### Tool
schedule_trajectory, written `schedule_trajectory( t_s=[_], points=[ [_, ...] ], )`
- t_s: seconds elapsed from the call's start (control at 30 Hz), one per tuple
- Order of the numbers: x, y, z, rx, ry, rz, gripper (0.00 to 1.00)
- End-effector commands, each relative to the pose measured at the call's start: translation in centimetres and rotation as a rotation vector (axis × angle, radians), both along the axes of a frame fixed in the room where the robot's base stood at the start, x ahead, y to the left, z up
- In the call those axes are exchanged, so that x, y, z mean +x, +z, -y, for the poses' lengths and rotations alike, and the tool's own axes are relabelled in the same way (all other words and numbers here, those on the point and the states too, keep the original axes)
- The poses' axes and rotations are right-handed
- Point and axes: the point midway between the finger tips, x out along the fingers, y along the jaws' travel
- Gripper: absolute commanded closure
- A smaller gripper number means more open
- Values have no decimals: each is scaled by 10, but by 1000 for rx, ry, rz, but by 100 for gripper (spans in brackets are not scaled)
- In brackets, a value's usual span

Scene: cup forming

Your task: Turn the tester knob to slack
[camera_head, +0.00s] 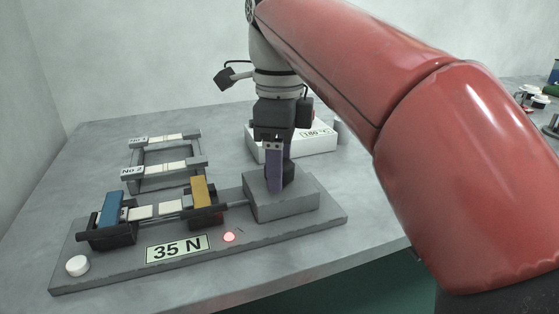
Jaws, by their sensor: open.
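The tester is a grey base plate (120,265) with a grey block (285,202) at its right end. A dark knob (291,175) stands on top of the block, partly hidden by my gripper. My gripper (277,185) points down at the knob, with a purple finger in front of it. It is open, but I cannot tell whether it touches the knob. A blue clamp (111,208) and a yellow clamp (202,192) hold a pale strip (155,210) between them. The label (178,248) reads "35 N". A red light (229,237) glows beside it.
A white button (77,265) sits at the plate's front left corner. A grey rack (165,160) with strips marked No 1 and No 2 stands behind. A white box (310,141) with a display stands behind my gripper. My red arm covers the right side.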

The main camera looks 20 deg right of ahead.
Motion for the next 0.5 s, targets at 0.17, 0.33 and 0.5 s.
schedule_trajectory(
  t_s=[0.17, 0.33, 0.5],
  points=[
    [0, 0, 0, 0, 0, 0, 40],
    [0, 0, 0, 0, 0, 0, 62],
    [0, 0, 0, 0, 0, 0, 82]
  ],
)
